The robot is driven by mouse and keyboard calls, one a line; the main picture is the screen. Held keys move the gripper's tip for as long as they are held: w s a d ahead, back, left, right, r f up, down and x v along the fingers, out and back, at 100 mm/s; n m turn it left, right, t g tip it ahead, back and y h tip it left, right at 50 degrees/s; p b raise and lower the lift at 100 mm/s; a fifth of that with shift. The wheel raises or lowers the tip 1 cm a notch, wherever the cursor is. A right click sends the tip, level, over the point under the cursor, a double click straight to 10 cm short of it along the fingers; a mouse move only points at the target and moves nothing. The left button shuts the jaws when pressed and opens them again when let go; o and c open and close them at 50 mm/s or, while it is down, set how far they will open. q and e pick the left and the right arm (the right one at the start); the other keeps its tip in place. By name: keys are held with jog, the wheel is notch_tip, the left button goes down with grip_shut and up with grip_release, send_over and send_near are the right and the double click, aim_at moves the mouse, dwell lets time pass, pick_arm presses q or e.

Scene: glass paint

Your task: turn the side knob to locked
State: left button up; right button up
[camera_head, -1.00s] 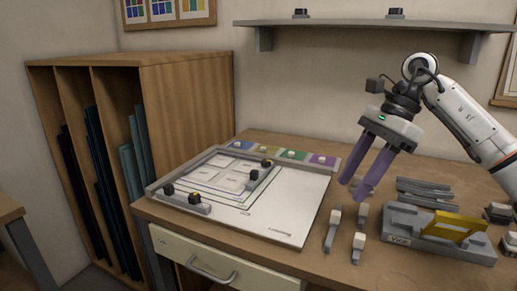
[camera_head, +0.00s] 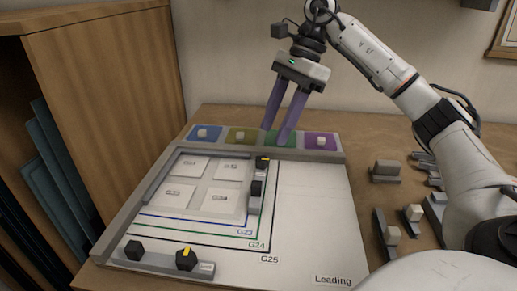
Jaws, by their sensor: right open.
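The white leading board (camera_head: 312,215) lies on the table with several pale panes in its frame. A short grey side bar (camera_head: 253,205) stands along the right of the panes. It carries a black knob with a yellow mark (camera_head: 262,163) at its far end and a plain black block (camera_head: 257,188) nearer. A front bar (camera_head: 160,263) carries another black knob with a yellow mark (camera_head: 186,260) and a black block (camera_head: 133,250). My left gripper is out of view.
A strip of coloured pads with white blocks, including a blue one (camera_head: 205,128), runs along the board's back. Small tools (camera_head: 391,235) and a grey block (camera_head: 386,170) lie to the right. A wooden rack (camera_head: 110,90) stands at the left.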

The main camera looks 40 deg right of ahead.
aim_at(262, 159)
jog(key=x, duration=0.6)
jog(key=shift+b, duration=0.3)
jog(key=shift+a+f, duration=0.1)
jog(key=shift+f, duration=0.25)
jog(key=shift+w+a+f, duration=0.1)
jog(key=shift+f, duration=0.1)
jog(key=c, duration=1)
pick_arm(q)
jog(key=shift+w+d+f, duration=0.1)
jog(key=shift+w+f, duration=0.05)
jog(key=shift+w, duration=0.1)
pick_arm(e)
jog(key=shift+c, duration=0.2)
